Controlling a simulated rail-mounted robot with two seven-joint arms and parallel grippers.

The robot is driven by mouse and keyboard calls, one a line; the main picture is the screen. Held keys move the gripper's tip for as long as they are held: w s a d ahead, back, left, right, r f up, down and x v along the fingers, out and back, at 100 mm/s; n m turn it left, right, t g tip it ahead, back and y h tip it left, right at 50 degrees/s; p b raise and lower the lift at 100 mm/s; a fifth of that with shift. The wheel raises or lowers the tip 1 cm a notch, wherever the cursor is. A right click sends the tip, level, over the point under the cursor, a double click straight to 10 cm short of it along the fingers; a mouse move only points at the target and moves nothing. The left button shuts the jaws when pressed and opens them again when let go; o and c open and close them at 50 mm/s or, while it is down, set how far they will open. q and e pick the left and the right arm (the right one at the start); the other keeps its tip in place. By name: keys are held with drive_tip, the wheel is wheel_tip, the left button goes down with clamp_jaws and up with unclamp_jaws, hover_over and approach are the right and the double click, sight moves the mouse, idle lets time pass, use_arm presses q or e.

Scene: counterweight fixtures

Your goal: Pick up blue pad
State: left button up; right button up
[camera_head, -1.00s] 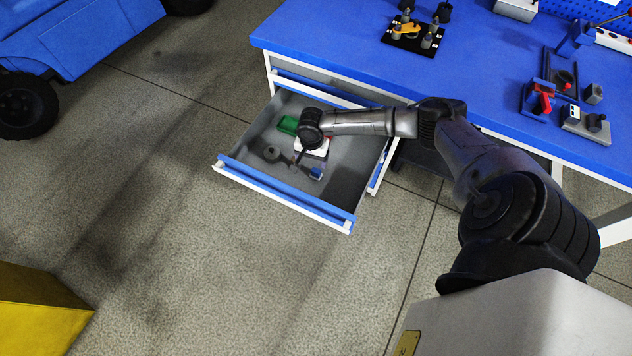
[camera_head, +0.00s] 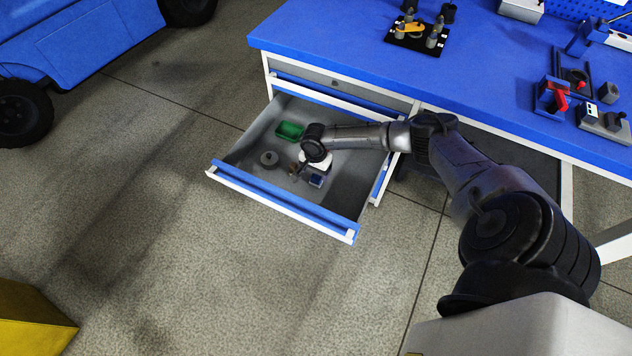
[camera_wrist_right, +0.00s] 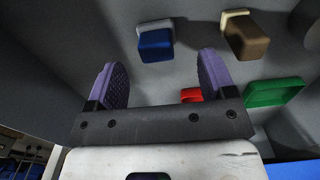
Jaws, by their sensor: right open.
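The blue pad (camera_head: 317,181) lies in the open drawer, just in front of my right wrist in the head view. In the right wrist view the blue pad (camera_wrist_right: 155,45) is a blue block with a pale edge on the drawer floor. My right gripper (camera_wrist_right: 158,76) is open, with purple-lined fingers apart and nothing between them. The pad lies beyond the fingertips, roughly in line with the gap. In the head view the right gripper (camera_head: 303,168) is small and partly hidden under my wrist. My left gripper does not show.
The drawer (camera_head: 285,205) also holds a green bin (camera_head: 290,131), a round grey piece (camera_head: 269,159), a brown block (camera_wrist_right: 248,40) and a red thing (camera_wrist_right: 192,95). Drawer walls surround them. The blue workbench (camera_head: 470,85) stands behind, with fixtures on top.

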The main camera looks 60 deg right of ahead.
sight(317, 176)
drive_tip(key=shift+s+d+f+b, duration=0.1)
drive_tip(key=shift+f+b, duration=1)
drive_tip(key=shift+f, duration=0.25)
drive_tip(key=shift+s+f+b, duration=0.1)
drive_tip(key=shift+f+b, duration=0.95)
drive_tip(key=shift+f, duration=0.25)
drive_tip(key=shift+c, duration=0.2)
drive_tip(key=c, duration=1)
drive_tip(key=shift+o, duration=0.2)
drive_tip(key=shift+r, duration=0.15)
